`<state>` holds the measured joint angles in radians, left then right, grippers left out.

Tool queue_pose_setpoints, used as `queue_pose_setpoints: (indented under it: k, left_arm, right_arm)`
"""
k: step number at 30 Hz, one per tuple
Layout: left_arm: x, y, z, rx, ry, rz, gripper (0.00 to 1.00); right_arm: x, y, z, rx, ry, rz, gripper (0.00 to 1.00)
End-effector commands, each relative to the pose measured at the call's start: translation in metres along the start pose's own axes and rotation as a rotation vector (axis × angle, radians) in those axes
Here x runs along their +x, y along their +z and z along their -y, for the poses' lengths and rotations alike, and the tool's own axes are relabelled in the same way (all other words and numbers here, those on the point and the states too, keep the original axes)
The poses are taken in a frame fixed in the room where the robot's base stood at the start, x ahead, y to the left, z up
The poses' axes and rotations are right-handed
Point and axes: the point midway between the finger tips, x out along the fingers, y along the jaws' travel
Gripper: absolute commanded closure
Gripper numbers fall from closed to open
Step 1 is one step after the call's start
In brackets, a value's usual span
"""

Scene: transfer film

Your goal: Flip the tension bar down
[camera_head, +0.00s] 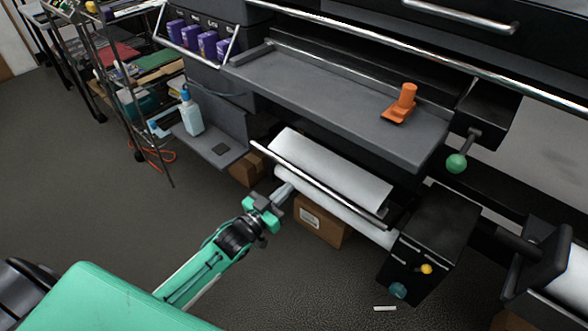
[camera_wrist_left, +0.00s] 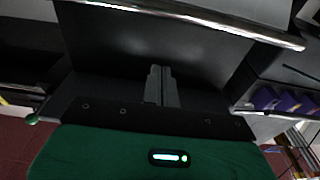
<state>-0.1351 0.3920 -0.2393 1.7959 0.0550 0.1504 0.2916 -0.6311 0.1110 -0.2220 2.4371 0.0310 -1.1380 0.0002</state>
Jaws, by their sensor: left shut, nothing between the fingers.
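The tension bar (camera_head: 318,184) is a thin shiny metal bar slanting across the front of the white film roll (camera_head: 345,170) under the printer. It also crosses the top of the left wrist view (camera_wrist_left: 200,17). My left gripper (camera_head: 287,188) is at the lower left of the roll, just below the bar. Its fingers are shut with nothing between them. My right gripper is not in view.
A flat grey printer platen (camera_head: 320,92) with an orange tool (camera_head: 401,104) lies above the roll. A green-knobbed lever (camera_head: 457,162) and a black drive box (camera_head: 432,240) are at the right. A cardboard box (camera_head: 322,228) sits beneath. Floor at the lower middle is mostly clear.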

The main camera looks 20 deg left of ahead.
Motion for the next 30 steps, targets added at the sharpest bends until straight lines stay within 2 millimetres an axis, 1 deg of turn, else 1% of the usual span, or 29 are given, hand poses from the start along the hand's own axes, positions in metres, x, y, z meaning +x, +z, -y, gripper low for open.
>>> queue_pose_setpoints:
  k: [10, 14, 17, 20, 30]
  left_arm:
    - [0.001, -0.001, 0.0, 0.001, 0.002, -0.007, 1.0]
    - [0.005, -0.002, 0.001, 0.001, 0.002, -0.009, 1.0]
    - [0.015, -0.002, 0.001, 0.001, 0.002, -0.01, 1.0]
    - [0.03, -0.002, 0.001, 0.002, 0.002, -0.01, 1.0]
    - [0.091, -0.002, 0.0, 0.002, 0.002, -0.01, 1.0]
  right_arm:
    - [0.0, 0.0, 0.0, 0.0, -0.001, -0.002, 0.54]
    - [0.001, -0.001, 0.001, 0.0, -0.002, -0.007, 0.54]
    - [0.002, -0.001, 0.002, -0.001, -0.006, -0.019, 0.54]
    - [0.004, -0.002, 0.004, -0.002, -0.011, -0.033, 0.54]
    - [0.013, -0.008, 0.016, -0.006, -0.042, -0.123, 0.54]
